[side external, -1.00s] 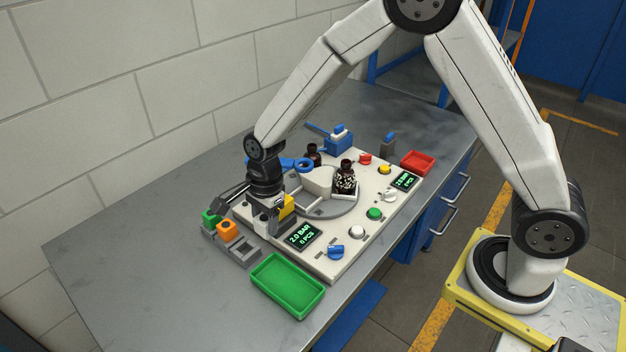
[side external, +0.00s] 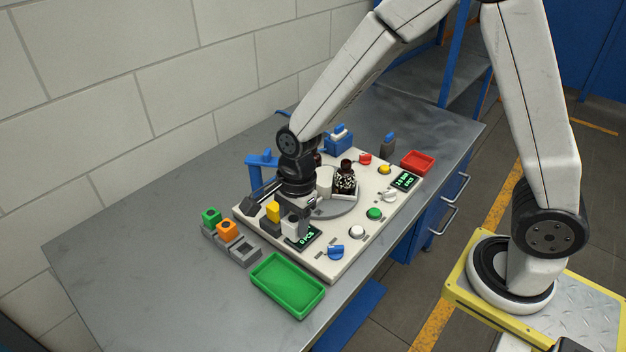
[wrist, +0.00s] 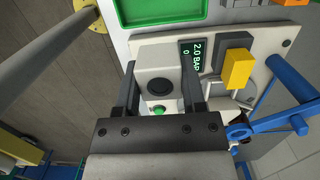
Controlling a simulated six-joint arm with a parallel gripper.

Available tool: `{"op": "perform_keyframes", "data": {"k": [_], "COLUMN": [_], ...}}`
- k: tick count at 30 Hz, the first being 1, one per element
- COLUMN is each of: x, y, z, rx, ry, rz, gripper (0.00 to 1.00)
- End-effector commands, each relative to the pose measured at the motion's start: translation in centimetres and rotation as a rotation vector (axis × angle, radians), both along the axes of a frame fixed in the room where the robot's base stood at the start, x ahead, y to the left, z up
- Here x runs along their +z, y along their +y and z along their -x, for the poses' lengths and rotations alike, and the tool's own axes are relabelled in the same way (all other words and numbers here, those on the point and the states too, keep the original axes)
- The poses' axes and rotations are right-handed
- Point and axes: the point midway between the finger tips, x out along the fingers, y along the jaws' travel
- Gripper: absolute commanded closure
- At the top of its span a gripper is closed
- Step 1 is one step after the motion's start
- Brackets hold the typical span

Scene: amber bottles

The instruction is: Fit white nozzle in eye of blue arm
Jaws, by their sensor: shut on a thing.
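The white nozzle (side external: 290,226), a pale block with a round dark spot, is held between my gripper's fingers. In the wrist view the nozzle (wrist: 153,72) sits between the two dark fingers of my gripper (wrist: 160,88). In the side view my gripper (side external: 292,215) is over the near left part of the panel, by the display. The blue arm (side external: 262,163) stands behind my wrist; its eye is hidden there. In the wrist view the blue arm (wrist: 268,125) is at the right, its eye (wrist: 238,131) partly covered beside my gripper. The nozzle is apart from the eye.
A yellow block (side external: 272,210) stands close left of my gripper. A rack (side external: 245,250) holds green and orange blocks beside an empty slot. A green tray (side external: 288,285) lies in front. A dark bottle (side external: 346,178) stands on the turntable. A red tray (side external: 418,162) is at the back right.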

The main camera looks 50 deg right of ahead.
Motion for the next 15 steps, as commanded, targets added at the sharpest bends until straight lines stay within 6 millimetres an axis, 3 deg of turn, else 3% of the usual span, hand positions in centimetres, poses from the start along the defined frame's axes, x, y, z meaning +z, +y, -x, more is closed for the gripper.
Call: {"op": "perform_keyframes", "data": {"k": [15], "x": [0.34], "y": [-0.55], "z": [-0.9], "rx": [-0.002], "ry": [-0.002], "rz": [-0.002], "gripper": [1.0]}}
